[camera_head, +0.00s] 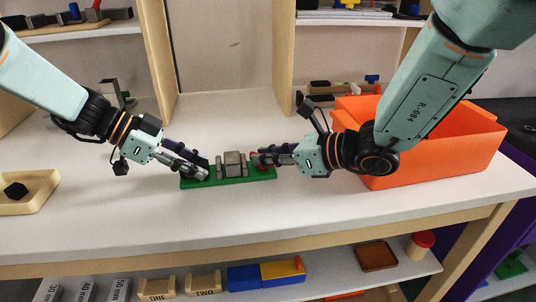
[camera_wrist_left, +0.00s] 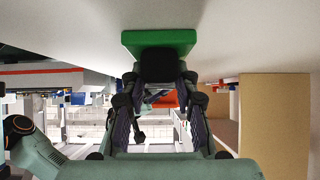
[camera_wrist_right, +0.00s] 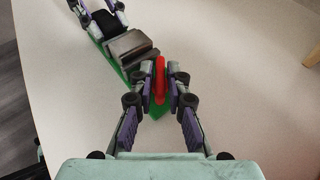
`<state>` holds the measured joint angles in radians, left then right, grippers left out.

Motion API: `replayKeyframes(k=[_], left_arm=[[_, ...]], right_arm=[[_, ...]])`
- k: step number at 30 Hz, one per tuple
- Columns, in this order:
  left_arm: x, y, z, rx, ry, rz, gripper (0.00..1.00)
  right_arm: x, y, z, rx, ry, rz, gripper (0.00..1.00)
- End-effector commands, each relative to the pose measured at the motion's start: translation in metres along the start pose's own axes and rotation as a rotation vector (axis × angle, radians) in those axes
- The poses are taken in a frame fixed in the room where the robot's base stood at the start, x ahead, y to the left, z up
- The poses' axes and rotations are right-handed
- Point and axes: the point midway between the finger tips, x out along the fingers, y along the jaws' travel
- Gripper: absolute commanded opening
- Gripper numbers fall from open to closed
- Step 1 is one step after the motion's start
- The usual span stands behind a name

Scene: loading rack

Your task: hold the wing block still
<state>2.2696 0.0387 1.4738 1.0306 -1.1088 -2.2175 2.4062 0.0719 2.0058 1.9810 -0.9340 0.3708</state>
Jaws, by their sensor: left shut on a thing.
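A long green base (camera_head: 228,181) lies on the white table, carrying grey blocks (camera_head: 234,164) in its middle. It also shows in the right wrist view, with the grey block (camera_wrist_right: 130,52) in its middle. My left gripper (camera_head: 203,170) is shut on a dark block at the base's left end; the left wrist view shows this black block (camera_wrist_left: 158,65) between the fingers. My right gripper (camera_head: 259,158) is at the right end, its fingers either side of an upright red piece (camera_wrist_right: 160,80). Whether they press on it cannot be told. I cannot tell which part is the wing block.
An orange bin (camera_head: 435,150) stands close behind my right arm. A wooden tray (camera_head: 40,198) with a black piece (camera_head: 16,190) is at the far left. Shelves with parts stand behind, and a lower shelf holds several blocks. The table in front of the base is clear.

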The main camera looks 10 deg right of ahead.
Motion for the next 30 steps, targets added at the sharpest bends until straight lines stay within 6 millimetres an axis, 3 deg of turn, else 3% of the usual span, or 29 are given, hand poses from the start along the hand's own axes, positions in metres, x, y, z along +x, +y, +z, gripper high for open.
replayKeyframes(k=[4, 17, 30], left_arm=[[-0.0002, -0.0003, -0.0001, 0.0, 0.0, -0.001, 0.0], [-0.0002, -0.0003, -0.0001, 0.0, 0.0, -0.001, 0.0], [0.0004, 0.0001, -0.0004, 0.0, 0.0, 0.0, 0.0]], right_arm=[[-0.0001, 0.0, 0.0001, 0.0, 0.0, 0.0, 0.0], [0.0004, 0.001, 0.0008, 0.007, -0.001, -0.015, 0.0], [0.0017, 0.0055, 0.0018, 0.082, -0.001, -0.197, 0.0]])
